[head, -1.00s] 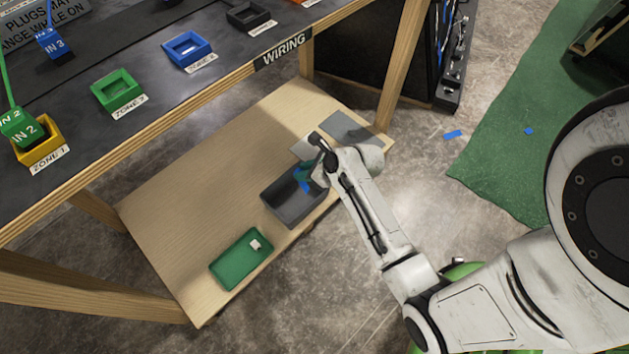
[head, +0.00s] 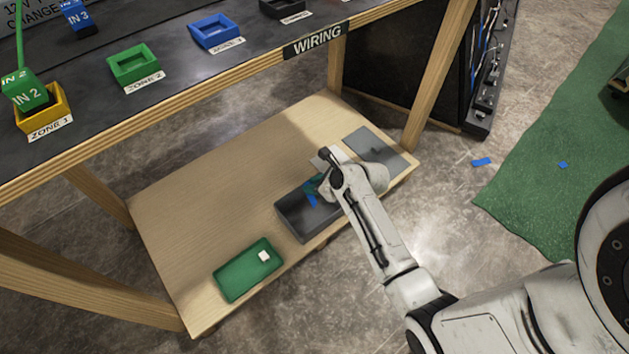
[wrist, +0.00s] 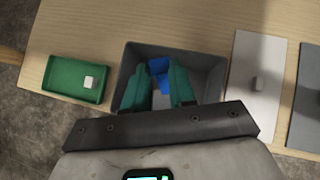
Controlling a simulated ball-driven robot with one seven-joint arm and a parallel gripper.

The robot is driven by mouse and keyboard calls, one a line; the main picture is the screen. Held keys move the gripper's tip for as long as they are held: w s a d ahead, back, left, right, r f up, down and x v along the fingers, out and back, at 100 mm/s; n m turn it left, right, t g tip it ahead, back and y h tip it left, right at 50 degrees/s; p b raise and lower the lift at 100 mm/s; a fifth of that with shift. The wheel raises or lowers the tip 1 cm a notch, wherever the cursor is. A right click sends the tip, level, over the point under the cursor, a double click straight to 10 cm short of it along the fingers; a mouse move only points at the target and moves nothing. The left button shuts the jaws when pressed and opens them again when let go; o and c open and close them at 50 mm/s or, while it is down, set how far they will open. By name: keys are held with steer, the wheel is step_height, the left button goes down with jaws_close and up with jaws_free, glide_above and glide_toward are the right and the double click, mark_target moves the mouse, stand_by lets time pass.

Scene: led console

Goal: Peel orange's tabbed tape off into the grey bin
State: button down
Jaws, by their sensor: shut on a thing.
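The grey bin (head: 290,226) sits on the wooden lower shelf, and in the wrist view the bin (wrist: 216,82) lies under my fingers. My gripper (head: 313,188) is over the bin, its green fingers pointing down into it. In the wrist view my gripper (wrist: 163,72) is shut on a piece of blue tape (wrist: 159,66). The blue tape (head: 311,200) also shows below the fingers in the head view, against the bin's inside. I cannot tell whether it touches the bin floor. No orange socket or orange tape is in view now.
A green tray (head: 236,284) with a small white block (head: 264,256) is left of the bin. Grey plates (head: 375,147) lie to its right. The bench (head: 215,91) overhangs behind, with a wooden leg (head: 437,85). Blue scraps (head: 481,162) lie on the floor.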

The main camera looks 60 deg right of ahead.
steer(key=shift+f, duration=0.3)
steer(key=c, duration=0.8)
jaws_free()
steer(key=shift+c, duration=0.2)
steer(key=p+v, duration=0.5)
steer(key=v, duration=0.5)
steer(key=shift+s+r+p, duration=0.25)
steer(key=shift+r+p, duration=0.05)
